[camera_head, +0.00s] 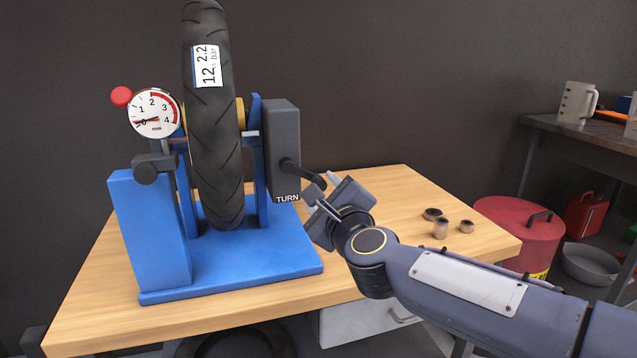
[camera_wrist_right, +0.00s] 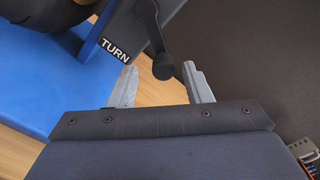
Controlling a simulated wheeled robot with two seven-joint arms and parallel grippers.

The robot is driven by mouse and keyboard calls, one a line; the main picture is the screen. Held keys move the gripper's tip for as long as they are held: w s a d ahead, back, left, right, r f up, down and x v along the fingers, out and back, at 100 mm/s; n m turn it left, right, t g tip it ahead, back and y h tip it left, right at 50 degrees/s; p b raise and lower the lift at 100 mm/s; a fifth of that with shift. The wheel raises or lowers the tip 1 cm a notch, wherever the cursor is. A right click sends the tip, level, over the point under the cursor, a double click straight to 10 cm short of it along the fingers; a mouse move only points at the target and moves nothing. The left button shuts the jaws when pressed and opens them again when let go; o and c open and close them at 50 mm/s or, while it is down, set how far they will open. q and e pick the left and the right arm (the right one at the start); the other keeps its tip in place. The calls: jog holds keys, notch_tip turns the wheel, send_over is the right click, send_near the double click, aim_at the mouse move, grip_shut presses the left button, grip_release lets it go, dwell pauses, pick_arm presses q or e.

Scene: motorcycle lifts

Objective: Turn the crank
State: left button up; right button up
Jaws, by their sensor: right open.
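The black crank (camera_head: 302,172) sits on the side of a dark grey box (camera_head: 282,130) marked TURN, on the blue tyre stand (camera_head: 150,230). My right gripper (camera_head: 322,198) is close to the crank's handle end, coming from the right. In the right wrist view, the crank's arm (camera_wrist_right: 151,28) slants down to a round knob (camera_wrist_right: 163,67). The knob shows between and just beyond the two open fingertips of my right gripper (camera_wrist_right: 160,78). Nothing is between the fingers' inner faces that I can see gripped. My left gripper is not in view.
Small metal cylinders (camera_head: 440,229) lie on the wooden table (camera_head: 400,185) at right. A red drum (camera_head: 515,222) stands beyond the table.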

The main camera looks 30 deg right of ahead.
jog(key=p+v, duration=0.1)
jog(key=v, duration=0.3)
jog(key=shift+s, duration=0.15)
jog(key=s+a+f+n+g+y, duration=0.4)
jog(key=s+a+f+n+y, duration=0.4)
jog(key=n, duration=0.8)
jog(key=s+a+f+n+g, duration=0.2)
jog(key=s+f+n+g, duration=0.5)
jog(key=s+f+n, duration=0.55)
notch_tip(320, 180, up, 33)
jog(key=g+p, duration=0.1)
jog(key=p, duration=3.4)
jog(key=shift+w+m, duration=0.2)
jog(key=shift+m, duration=0.25)
